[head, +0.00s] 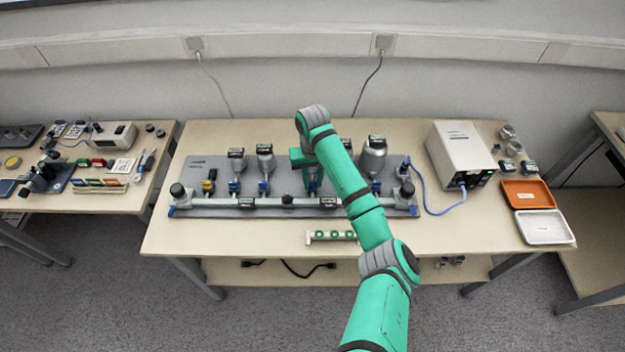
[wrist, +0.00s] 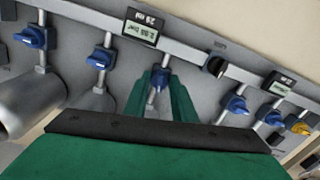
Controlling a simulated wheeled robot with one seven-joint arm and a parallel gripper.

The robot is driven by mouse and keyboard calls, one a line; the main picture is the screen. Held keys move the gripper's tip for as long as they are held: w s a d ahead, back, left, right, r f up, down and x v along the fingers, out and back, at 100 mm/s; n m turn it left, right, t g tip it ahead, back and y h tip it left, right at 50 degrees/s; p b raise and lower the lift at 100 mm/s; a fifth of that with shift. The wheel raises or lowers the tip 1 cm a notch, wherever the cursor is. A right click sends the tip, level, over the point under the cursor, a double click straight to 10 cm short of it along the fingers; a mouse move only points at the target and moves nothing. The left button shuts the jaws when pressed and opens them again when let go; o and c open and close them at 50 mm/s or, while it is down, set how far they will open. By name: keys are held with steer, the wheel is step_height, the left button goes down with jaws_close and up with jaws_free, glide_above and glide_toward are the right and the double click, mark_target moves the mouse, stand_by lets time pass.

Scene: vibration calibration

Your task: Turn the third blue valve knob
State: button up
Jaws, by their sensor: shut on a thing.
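A grey panel (head: 230,165) on the bench carries a row of blue valve knobs along a pipe. Counting from the left in the head view, the first blue knob (head: 234,187) and the second (head: 263,187) are uncovered. My gripper (head: 312,182) is at the third blue knob (head: 313,188). In the wrist view, the green fingers of my gripper (wrist: 159,98) are on both sides of that blue knob (wrist: 157,80) and shut on it. The knob is partly hidden between the fingers. Another blue knob (wrist: 100,57) is to its left there.
A yellow knob (head: 208,187) is at the row's left end. Gauges with displays (wrist: 143,27) sit on the pipe. A grey box (head: 462,155) with a blue cable, an orange tray (head: 527,194) and a white tray (head: 544,228) are at right. The bench's front left is clear.

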mark_target(314, 182)
steer(key=n, duration=0.4)
steer(key=shift+d, duration=0.1)
steer(key=n, duration=0.7)
steer(key=shift+w+n, duration=0.15)
steer(key=shift+n, duration=0.15)
steer(key=shift+d+n, duration=0.1)
steer(key=shift+n, duration=1.8)
steer(key=o, duration=1)
steer(key=shift+r, duration=0.15)
step_height(314, 182, up, 11)
steer(key=shift+f, duration=0.2)
